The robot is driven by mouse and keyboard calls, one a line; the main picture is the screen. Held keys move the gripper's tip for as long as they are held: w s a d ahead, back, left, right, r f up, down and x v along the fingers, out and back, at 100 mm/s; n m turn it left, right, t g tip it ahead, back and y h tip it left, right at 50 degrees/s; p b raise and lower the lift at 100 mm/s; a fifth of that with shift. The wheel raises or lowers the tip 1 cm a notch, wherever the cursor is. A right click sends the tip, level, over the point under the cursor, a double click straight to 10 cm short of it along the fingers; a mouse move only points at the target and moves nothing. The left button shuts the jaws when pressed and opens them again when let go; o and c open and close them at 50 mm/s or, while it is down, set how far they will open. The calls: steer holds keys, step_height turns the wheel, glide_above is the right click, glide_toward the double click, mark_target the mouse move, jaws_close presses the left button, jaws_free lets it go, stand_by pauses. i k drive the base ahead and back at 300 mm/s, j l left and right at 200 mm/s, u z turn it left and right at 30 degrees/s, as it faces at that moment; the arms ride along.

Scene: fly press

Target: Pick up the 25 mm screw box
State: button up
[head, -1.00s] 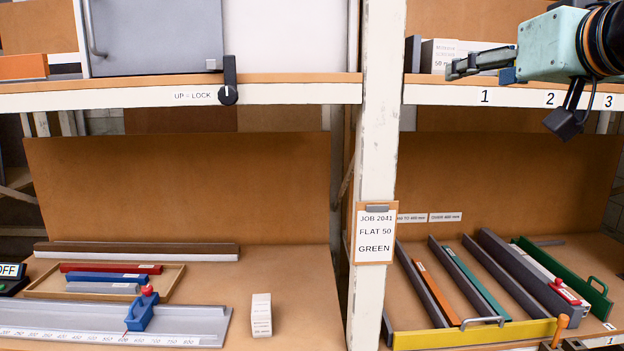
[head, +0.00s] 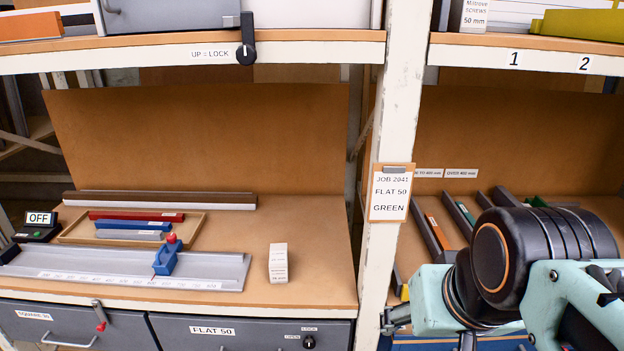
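A small white box (head: 278,264) with printed lines on its front stands upright on the left bench, right of the measuring rail. Its print is too small to read, so I cannot confirm that it is the 25 mm one. Another white box, labelled "screws 50 mm" (head: 470,16), stands on the upper right shelf. My gripper (head: 390,320) is low in front of the white post, right of the small box and apart from it. Its fingers are small and seen edge-on, so its opening is unclear. I see nothing held.
The white post (head: 392,130) with a job card (head: 390,193) stands between the two bays. A grey rail with a blue stop (head: 166,258) lies left of the box, before a tray of coloured bars (head: 75,236). Bare bench surrounds the box. Drawers (head: 250,333) lie below.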

mark_target(278, 263)
steer(key=i+j+z, duration=0.15)
steer(key=j, duration=0.55)
steer(key=j+z, duration=0.15)
steer(key=j, duration=0.6)
steer(key=i, duration=0.05)
